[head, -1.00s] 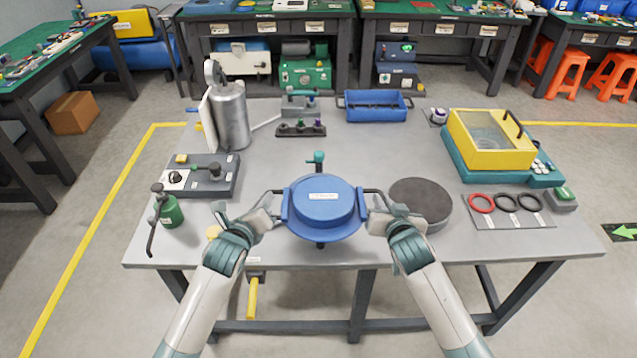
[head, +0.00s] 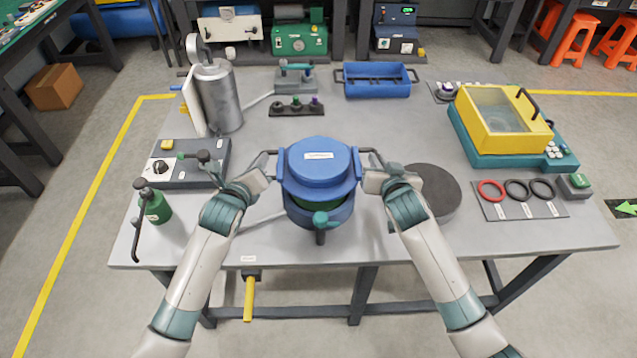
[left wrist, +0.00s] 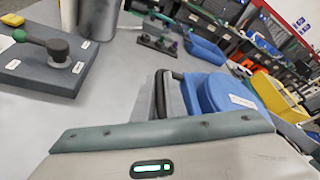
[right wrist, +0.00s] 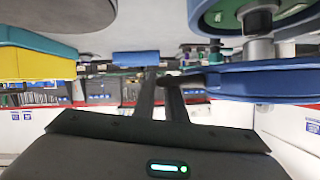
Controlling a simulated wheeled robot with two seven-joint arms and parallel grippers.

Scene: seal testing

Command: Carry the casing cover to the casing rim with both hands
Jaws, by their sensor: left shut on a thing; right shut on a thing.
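The casing cover (head: 318,168) is a round blue lid with a white label and a dark handle on each side. My left gripper (head: 262,174) is shut on its left handle, and my right gripper (head: 375,176) is shut on its right handle. The cover is held above the casing (head: 304,213), a blue body with a green inner ring and a teal fitting in front. The cover hides the far part of the casing rim. In the right wrist view, a gap shows between the cover (right wrist: 265,84) and the casing (right wrist: 218,18). The cover also shows in the left wrist view (left wrist: 228,97).
A dark round disc (head: 432,190) lies right of the casing. Red and black rings (head: 491,190) and a yellow-lidded box (head: 500,118) are further right. A green bottle (head: 158,208), grey control box (head: 188,165) and metal cylinder (head: 217,97) stand left.

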